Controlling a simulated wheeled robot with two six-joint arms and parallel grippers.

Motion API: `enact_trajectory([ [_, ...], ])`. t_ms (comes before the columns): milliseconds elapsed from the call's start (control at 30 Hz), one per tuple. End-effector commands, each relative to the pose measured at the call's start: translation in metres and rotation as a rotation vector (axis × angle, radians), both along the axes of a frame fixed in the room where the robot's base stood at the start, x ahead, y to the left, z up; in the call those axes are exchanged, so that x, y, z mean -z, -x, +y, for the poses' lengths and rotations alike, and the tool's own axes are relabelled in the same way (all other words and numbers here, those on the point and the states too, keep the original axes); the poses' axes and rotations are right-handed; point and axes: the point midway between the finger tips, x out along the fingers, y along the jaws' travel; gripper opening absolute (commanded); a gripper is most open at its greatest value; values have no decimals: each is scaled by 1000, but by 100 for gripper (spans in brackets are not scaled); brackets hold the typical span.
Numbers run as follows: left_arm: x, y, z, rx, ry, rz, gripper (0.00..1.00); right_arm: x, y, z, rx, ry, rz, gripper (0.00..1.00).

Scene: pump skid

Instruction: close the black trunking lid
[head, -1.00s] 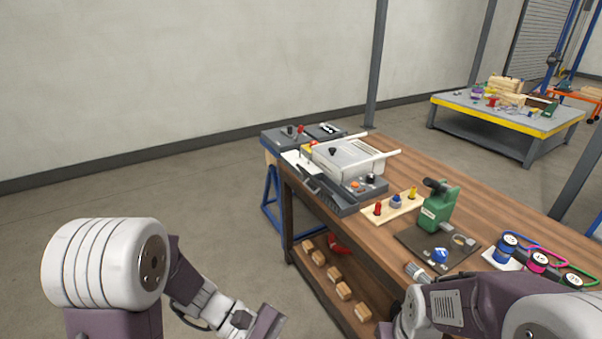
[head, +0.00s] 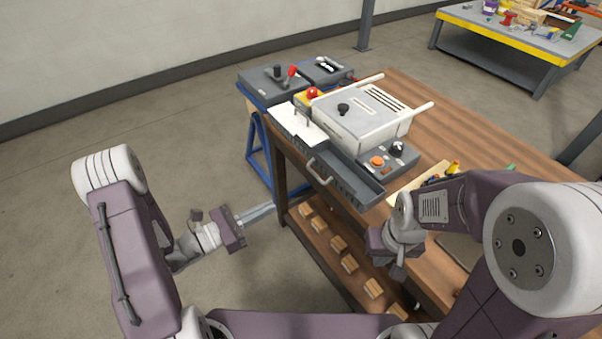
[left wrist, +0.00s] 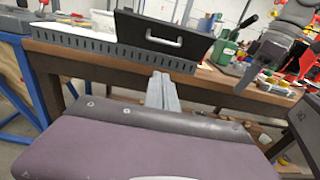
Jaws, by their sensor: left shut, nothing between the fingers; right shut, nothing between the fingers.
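The black trunking (head: 357,187) runs along the bench's near left edge, with slotted sides. Its dark lid with a grey handle (head: 318,172) shows at the trunking's middle. In the left wrist view the black lid (left wrist: 190,43) rises above the slotted wall (left wrist: 110,47), its handle facing the camera; it looks raised, but its exact angle is unclear. My left gripper (head: 262,212) is shut and empty, left of the bench and apart from the lid; its fingers show in the left wrist view (left wrist: 162,90). My right gripper (head: 398,268) is shut and empty, pointing down near the bench's front edge.
A white box with rails (head: 360,115) stands behind the trunking. A control box with an orange button (head: 377,161) sits beside it. White material (head: 297,124) lies at the trunking's far end. Wooden blocks (head: 338,243) lie on the lower shelf. The floor at left is clear.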

Motion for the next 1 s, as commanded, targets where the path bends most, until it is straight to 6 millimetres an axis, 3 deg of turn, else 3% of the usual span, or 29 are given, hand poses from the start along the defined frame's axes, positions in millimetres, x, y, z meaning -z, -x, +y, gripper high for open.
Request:
enact_trajectory([
  [267,3,-3,4,-20,3,7,0,1,0,0,0,0,0,0],
  [767,6,-60,-76,-15,3,4,0,1,0,0,0,0,0,0],
  [1000,-18,-75,-94,-20,2,4,0,-7,0,0,0,0,0,0],
])
